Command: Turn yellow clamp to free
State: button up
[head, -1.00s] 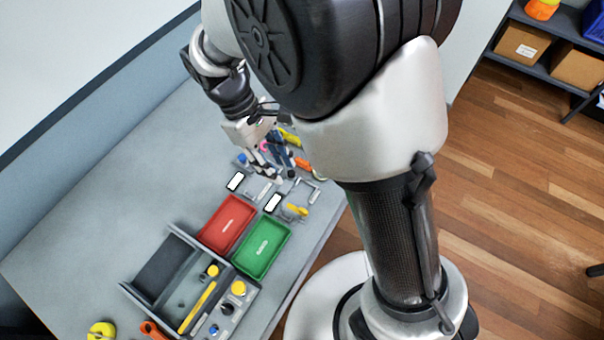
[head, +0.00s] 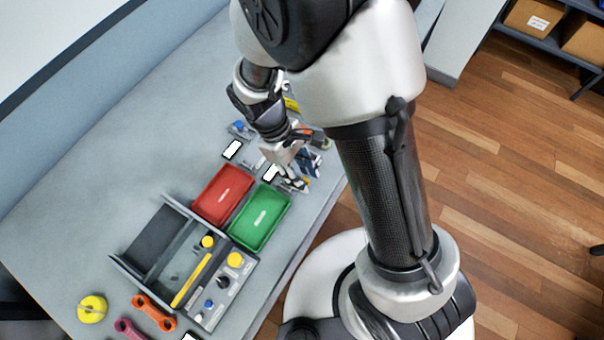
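The yellow clamp (head: 305,182) is a small yellow piece on a grey fixture near the table's front edge, right of the green tray. Only a bit of it shows, because my gripper covers most of it. My gripper (head: 302,183) points down at the clamp from above and behind, with its fingertips at or just over it. Whether they touch the clamp, and how far apart the fingers are, is too small to tell. The clamp's turn angle is hidden.
A red tray (head: 222,194) and a green tray (head: 260,218) lie left of the clamp. A white label plate (head: 271,173) is close beside the gripper. A grey organizer (head: 172,255) with yellow knobs stands further left. The back left of the table is clear.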

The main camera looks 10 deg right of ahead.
grip_shut()
dwell(0.4)
